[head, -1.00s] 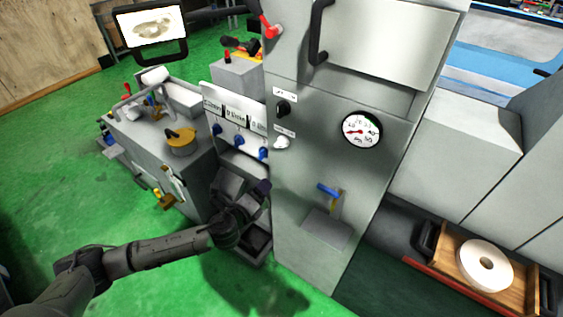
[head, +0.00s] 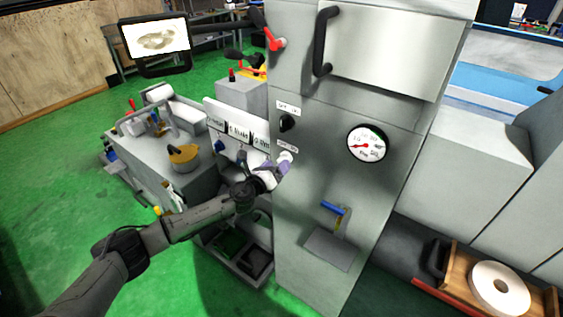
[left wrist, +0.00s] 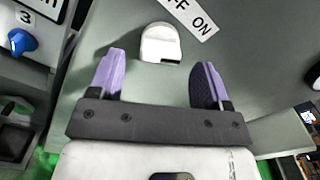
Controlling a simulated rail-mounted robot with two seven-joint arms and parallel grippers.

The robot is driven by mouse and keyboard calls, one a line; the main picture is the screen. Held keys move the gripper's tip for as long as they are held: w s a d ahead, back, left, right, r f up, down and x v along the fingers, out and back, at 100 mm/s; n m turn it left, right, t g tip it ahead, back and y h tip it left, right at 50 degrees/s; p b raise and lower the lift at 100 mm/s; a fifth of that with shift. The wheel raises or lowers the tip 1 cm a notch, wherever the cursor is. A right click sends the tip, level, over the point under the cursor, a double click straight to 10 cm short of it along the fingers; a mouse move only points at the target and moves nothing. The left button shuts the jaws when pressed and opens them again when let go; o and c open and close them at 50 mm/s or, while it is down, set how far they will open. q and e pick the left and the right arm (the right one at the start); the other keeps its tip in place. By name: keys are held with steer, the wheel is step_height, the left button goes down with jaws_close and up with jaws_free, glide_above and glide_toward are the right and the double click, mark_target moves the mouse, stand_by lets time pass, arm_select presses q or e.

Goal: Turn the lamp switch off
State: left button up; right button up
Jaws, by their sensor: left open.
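A white rounded switch knob (head: 285,157) sits on the front of the grey machine cabinet, under a small label. In the left wrist view the white knob (left wrist: 161,43) is just ahead of my left gripper (left wrist: 160,76), and the label (left wrist: 192,14) beside it reads "ON" and part of "OFF". My left gripper (head: 274,173) is open, its two purple fingers spread on either side of the knob's line. A gap shows between fingertips and knob; I see no contact. My right gripper is not in view.
A black knob (head: 287,123) with its own label is just above. A round gauge (head: 367,144) and a blue-handled valve (head: 332,208) are to the right. A white panel with blue knobs (head: 219,146) stands left. A red lever (head: 274,41) is higher up.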

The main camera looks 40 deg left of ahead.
arm_select(q)
steer(key=shift+w, duration=1.55)
steer(key=shift+c, duration=0.2)
steer(key=c, duration=0.8)
steer(key=shift+c, duration=0.2)
steer(key=shift+n, duration=0.3)
steer(key=n, duration=0.5)
steer(key=shift+n, duration=0.3)
steer(key=n+p, duration=0.1)
steer(key=n, duration=0.4)
steer(key=shift+n, duration=0.4)
